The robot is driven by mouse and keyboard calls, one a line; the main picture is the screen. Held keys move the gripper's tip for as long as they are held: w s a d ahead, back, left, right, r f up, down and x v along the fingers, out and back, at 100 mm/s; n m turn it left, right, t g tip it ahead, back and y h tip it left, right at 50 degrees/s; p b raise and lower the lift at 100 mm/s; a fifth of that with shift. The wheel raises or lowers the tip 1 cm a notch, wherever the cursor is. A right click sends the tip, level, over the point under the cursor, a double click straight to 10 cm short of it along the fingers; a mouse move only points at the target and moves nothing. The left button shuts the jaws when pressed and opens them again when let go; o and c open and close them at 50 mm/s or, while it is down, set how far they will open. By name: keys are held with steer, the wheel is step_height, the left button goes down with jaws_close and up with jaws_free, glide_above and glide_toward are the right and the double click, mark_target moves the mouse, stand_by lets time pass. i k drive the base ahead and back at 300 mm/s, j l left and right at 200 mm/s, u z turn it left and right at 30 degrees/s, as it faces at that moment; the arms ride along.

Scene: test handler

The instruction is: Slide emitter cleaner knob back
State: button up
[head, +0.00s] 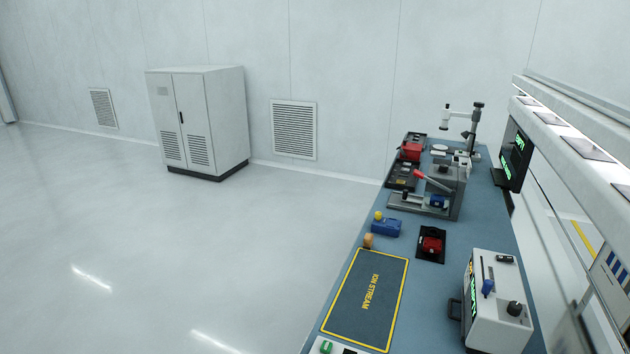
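A white box-shaped unit (498,318) stands at the right of the blue bench in the head view, with a green lit display on its left side. Its top has a dark slot, and a blue knob (488,287) sits at the slot, toward its near end. This looks like the emitter cleaner knob, but no label on it can be read. A black round knob (514,309) and a small black part (504,258) are also on the unit. My gripper is not in view, and nothing touches the blue knob.
A yellow-bordered "ION STREAM" mat (348,297) lies left of the unit. A blue block (386,228), a red item on a black tray (431,244) and a red-handled fixture (458,205) stand farther back. A shelf with lights overhangs the right. Open floor lies left.

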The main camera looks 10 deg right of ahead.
mark_target(487, 285)
steer(key=z, duration=1.4)
